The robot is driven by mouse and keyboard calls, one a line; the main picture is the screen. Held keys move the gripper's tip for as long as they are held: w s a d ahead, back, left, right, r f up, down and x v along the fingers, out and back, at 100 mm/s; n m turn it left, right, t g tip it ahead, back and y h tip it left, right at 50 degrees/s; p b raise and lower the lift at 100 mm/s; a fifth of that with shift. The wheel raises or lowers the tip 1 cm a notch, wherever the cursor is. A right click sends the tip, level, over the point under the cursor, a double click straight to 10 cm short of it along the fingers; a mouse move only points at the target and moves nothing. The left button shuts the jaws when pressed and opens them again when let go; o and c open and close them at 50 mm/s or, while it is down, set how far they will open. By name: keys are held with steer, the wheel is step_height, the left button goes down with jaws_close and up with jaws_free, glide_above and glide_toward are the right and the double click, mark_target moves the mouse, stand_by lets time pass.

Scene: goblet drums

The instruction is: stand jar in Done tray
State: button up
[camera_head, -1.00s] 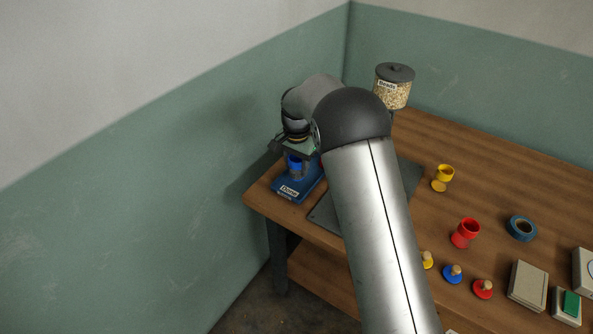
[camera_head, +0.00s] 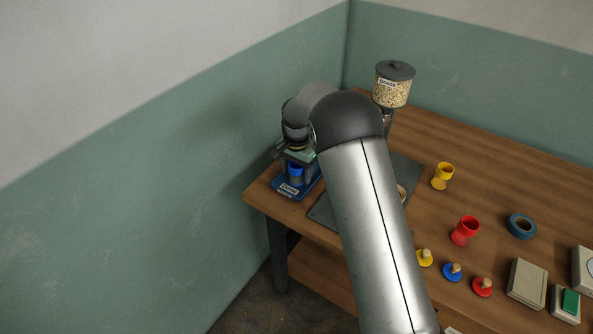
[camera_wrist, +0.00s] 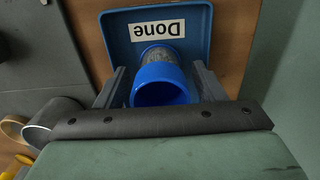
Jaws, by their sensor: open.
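The jar (camera_wrist: 160,84) has a round blue open-mouthed top and a grainy grey section behind it. It stands in the blue Done tray (camera_wrist: 197,28), whose white label shows. In the head view the blue jar (camera_head: 296,169) and the tray (camera_head: 289,193) are at the table's far left corner. My gripper (camera_wrist: 160,88) is open, with one finger on each side of the jar. Whether a finger touches it I cannot tell. In the head view my gripper (camera_head: 294,162) is partly hidden by my wrist.
A lidded hopper of pale grains (camera_head: 392,86) stands at the back. A grey mat (camera_head: 404,172) lies right of the tray, partly behind my arm. The wall is close on the left.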

step_height(320, 180, up, 12)
steer(key=b, duration=0.1)
steer(key=s+d+r+n, duration=0.2)
steer(key=s+d+r, duration=0.3)
steer(key=s+d, duration=0.35)
steer(key=s+d+f+n, duration=0.1)
steer(key=s+d, duration=0.2)
steer(key=s, duration=0.6)
steer(key=s+d+f+n, duration=0.1)
steer(key=s+d+n, duration=0.1)
steer(key=s, duration=0.8)
steer(key=s+d+f+n, duration=0.1)
steer(key=s+d, duration=0.2)
steer(key=s, duration=0.6)
steer(key=shift+s+d+f+n, duration=0.2)
steer(key=shift+s+d+n, duration=0.1)
steer(key=shift+d, duration=0.1)
